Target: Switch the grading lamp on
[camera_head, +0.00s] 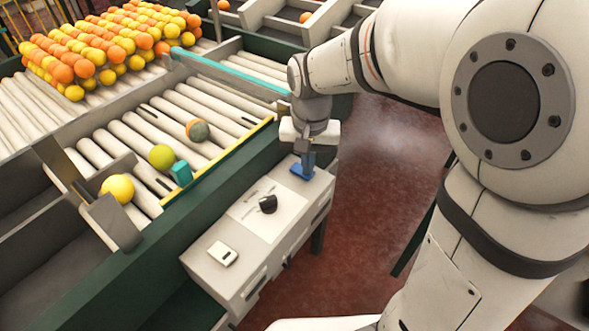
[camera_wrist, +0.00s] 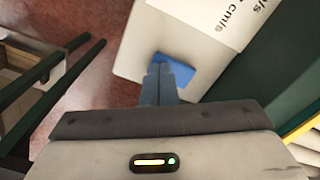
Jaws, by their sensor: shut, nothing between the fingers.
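A pale control box (camera_head: 215,283) stands beside the roller conveyor. Its top carries a blue part (camera_head: 298,172) at the far end, a black knob (camera_head: 268,204) on a white label in the middle, and a small pale switch (camera_head: 223,254) at the near end. My gripper (camera_head: 307,160) points down, shut and empty, right over the blue part. In the wrist view, the shut fingers (camera_wrist: 160,75) overlap the blue part (camera_wrist: 178,68) and hide some of it; I cannot tell whether they touch. No lamp is clearly visible, and I cannot tell which control belongs to it.
The roller conveyor (camera_head: 185,105) carries a yellow fruit (camera_head: 117,188), a greenish fruit (camera_head: 161,157) and a dark-patched orange (camera_head: 197,130). A teal block (camera_head: 181,173) sits on its near edge. Many oranges (camera_head: 95,50) are piled behind. Red floor (camera_head: 385,150) lies open to the right.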

